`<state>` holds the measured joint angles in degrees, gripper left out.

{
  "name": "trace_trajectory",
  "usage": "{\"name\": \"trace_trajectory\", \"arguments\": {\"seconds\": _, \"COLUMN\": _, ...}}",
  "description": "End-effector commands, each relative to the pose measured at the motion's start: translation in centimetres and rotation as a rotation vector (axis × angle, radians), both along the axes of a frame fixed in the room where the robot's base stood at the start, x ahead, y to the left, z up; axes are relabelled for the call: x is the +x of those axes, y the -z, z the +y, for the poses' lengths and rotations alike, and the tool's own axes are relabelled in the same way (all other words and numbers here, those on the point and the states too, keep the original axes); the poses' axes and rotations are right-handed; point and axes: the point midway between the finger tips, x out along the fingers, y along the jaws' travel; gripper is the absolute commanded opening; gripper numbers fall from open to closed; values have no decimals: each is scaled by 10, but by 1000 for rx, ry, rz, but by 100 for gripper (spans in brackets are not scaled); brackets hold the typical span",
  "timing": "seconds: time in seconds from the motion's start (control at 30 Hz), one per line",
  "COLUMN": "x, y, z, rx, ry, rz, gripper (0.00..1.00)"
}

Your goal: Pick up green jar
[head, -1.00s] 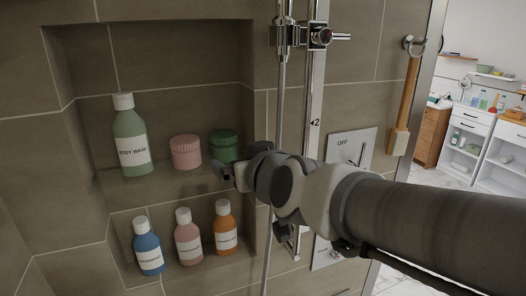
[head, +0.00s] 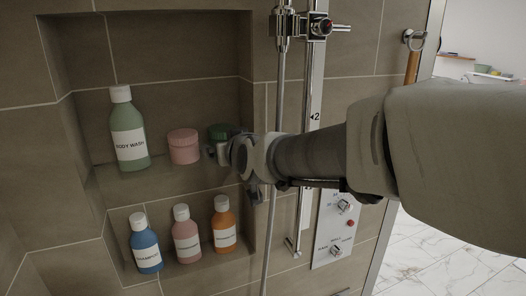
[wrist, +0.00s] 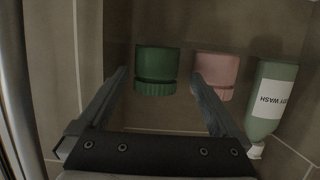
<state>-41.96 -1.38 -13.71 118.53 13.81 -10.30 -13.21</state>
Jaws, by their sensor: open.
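The green jar (head: 219,130) stands on the upper shelf of the wall niche, at its right end, partly hidden behind my gripper (head: 218,152). In the wrist view the green jar (wrist: 157,70) shows ahead of my open gripper (wrist: 160,76), lined up with the gap between the two fingers. The fingers are empty and I see no contact with the jar. Whether the tips are beside the jar or just short of it, I cannot tell.
A pink jar (head: 184,147) stands close left of the green one; in the wrist view (wrist: 216,75) it lies near the right fingertip. A green body wash bottle (head: 129,135) is farther left. Several bottles stand on the lower shelf. A shower rail (head: 311,105) rises beside the niche.

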Motion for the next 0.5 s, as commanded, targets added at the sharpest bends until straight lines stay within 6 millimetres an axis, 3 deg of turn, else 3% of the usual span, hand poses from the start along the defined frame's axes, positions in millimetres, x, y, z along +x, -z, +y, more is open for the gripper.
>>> {"name": "trace_trajectory", "arguments": {"seconds": 0.27, "x": 13, "y": 5, "z": 5, "rx": -1, "ry": 0, "rz": 0, "gripper": 100}}
{"name": "trace_trajectory", "arguments": {"seconds": 0.5, "x": 39, "y": 11, "z": 12, "rx": -2, "ry": 2, "rz": 1, "gripper": 100}}
